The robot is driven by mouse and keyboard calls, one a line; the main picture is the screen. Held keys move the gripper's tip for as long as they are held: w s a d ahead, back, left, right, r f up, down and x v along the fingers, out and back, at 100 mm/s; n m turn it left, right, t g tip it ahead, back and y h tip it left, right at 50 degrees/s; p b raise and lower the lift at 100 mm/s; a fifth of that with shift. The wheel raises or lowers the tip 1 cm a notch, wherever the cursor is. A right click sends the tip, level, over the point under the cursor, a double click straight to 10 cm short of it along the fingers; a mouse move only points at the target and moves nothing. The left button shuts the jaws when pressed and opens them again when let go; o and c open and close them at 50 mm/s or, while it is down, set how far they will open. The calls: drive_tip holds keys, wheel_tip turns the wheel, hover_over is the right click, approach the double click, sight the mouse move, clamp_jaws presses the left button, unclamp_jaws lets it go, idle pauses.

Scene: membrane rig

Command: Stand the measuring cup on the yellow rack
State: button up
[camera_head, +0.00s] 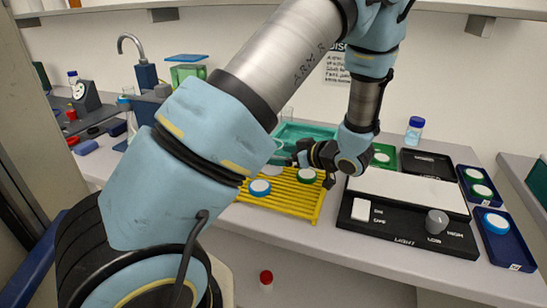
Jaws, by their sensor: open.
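The yellow rack (308,204) lies on the bench at the middle, a flat grid of bars partly hidden by my arm. A blue-ringed white cap (260,187) and a green-ringed cap (306,175) are on it, with a pale disc (271,170) at its far side. A clear, rounded vessel (277,150), possibly the measuring cup, shows beside my arm at the rack's far edge, mostly hidden. My gripper (304,160) is open over the rack's far side, close to the vessel. I cannot tell whether they touch.
A teal tray (318,131) stands behind the rack. A black device (405,234) with a white plate and grey knob is at right, with blue trays (509,253) beyond it. A blue-capped bottle (414,131) stands behind. A sink tap (131,42) is at left.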

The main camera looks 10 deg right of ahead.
drive_tip(key=b+v, duration=0.1)
drive_tip(key=v, duration=0.7)
drive_tip(key=shift+s+d+b, duration=0.2)
drive_tip(key=shift+s+b, duration=0.1)
drive_tip(key=shift+b, duration=0.05)
drive_tip(key=shift+r, duration=0.1)
